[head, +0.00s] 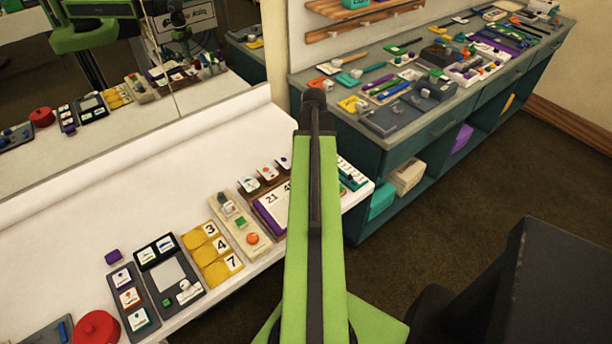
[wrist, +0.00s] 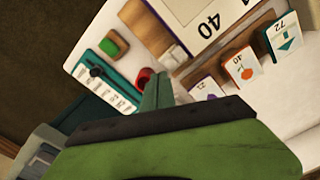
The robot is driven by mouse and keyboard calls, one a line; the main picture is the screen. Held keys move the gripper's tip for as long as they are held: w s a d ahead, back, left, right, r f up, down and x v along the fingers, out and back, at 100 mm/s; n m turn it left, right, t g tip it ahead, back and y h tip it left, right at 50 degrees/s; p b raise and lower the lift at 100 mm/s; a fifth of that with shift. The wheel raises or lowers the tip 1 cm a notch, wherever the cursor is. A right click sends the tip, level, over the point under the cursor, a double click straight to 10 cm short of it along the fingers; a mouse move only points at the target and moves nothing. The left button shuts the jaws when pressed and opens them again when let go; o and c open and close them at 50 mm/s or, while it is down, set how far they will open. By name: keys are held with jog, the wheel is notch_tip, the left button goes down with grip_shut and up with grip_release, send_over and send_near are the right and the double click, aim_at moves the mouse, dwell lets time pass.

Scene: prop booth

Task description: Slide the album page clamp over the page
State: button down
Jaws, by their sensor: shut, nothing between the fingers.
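A page (head: 270,203) with large numbers and a purple edge lies on the white counter in the head view, partly hidden behind my arm. My gripper (wrist: 157,92) is shut and empty, below the pale piece in the picture. I cannot tell its height above the counter.
Three small cards on stands (wrist: 242,68) are right of the gripper. A teal slider strip (wrist: 105,82), a green block (wrist: 114,43) and a red knob (wrist: 145,76) are left of it. A yellow number board (head: 212,255) and a dark frame (head: 170,275) occupy the counter's near part.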

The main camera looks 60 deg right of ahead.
jog(key=shift+f+b, duration=1.4)
jog(key=shift+s+a+f+b, duration=0.1)
jog(key=shift+a+f+b, duration=0.1)
jog(key=shift+b, duration=0.15)
jog(key=shift+d+f, duration=0.2)
jog(key=shift+d, duration=0.05)
jog(key=shift+a+r, duration=0.1)
jog(key=shift+w+a, duration=0.3)
jog(key=shift+a, duration=0.15)
notch_tip(320, 180, up, 6)
jog(key=p, duration=0.6)
jog(key=shift+d, duration=0.2)
jog(key=shift+s, duration=0.1)
